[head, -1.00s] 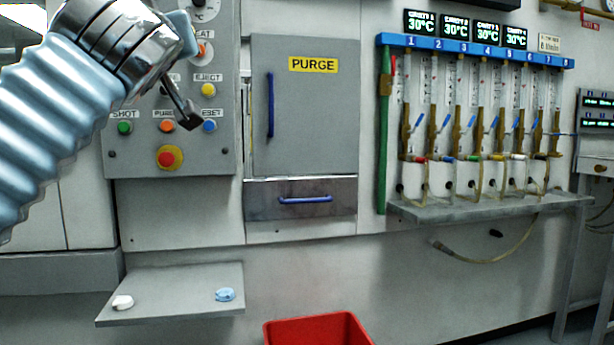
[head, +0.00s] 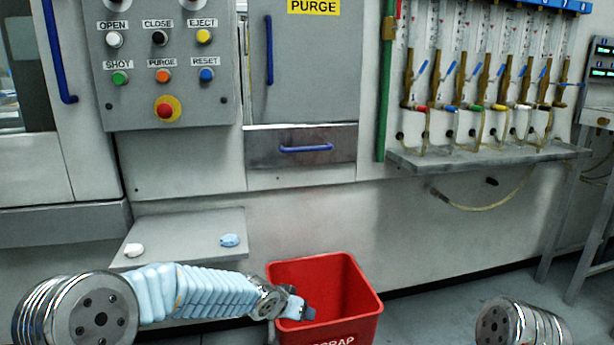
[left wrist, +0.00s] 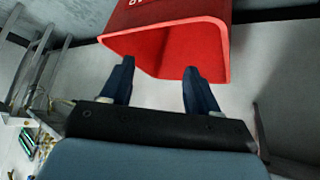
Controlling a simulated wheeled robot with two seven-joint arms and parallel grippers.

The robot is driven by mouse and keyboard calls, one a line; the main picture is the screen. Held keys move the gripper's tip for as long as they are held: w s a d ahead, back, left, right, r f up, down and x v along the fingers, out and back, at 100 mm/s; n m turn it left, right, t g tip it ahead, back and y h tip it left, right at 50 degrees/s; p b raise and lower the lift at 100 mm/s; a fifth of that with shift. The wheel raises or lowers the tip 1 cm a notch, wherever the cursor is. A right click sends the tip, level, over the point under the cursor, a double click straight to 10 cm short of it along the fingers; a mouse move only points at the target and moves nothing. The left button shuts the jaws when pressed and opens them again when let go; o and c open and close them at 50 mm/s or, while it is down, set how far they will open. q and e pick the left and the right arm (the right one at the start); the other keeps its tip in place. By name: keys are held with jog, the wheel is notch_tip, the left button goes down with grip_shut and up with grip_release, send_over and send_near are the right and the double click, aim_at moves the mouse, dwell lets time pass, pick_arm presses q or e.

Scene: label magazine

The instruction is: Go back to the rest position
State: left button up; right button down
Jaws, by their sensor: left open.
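My left arm comes in low from the left in the head view. Its gripper (head: 300,311) is at the left part of the red scrap bin's opening, seen from above. In the left wrist view the two dark blue fingers of the left gripper (left wrist: 157,80) stand apart with nothing between them. The red bin (head: 352,322) also shows in the left wrist view (left wrist: 175,12), beyond the fingertips. I cannot tell whether the gripper touches the bin. On the right, only a rounded metal part of my right arm shows at the bottom edge; its gripper is not in view.
A grey shelf (head: 185,228) holds a white piece (head: 134,250) and a blue piece (head: 229,240). Above it is a button panel (head: 160,70), beside the purge door (head: 305,60). A manifold ledge (head: 480,158) with tubes juts out at right. Floor right of the bin looks clear.

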pick_arm(q)
jog(key=s+a+f+n+g+p, duration=0.1)
jog(key=s+a+f+n+g, duration=0.1)
jog(key=s+f, duration=0.65)
jog(key=s+a+f+n+g+p, duration=0.1)
jog(key=s+a+f+g, duration=0.15)
jog(key=s+f, duration=0.55)
jog(key=s+a+f+n, duration=0.1)
jog(key=s+f, duration=0.1)
jog(key=s, duration=0.3)
jog(key=s+a+f+n+g, duration=0.1)
jog(key=s+a+f, duration=0.1)
jog(key=s, duration=0.3)
jog(key=s+a+f+n+p, duration=0.1)
jog(key=s+f, duration=0.2)
jog(key=s, duration=0.2)
jog(key=shift+a+f+g, duration=0.3)
jog(key=shift+g, duration=0.05)
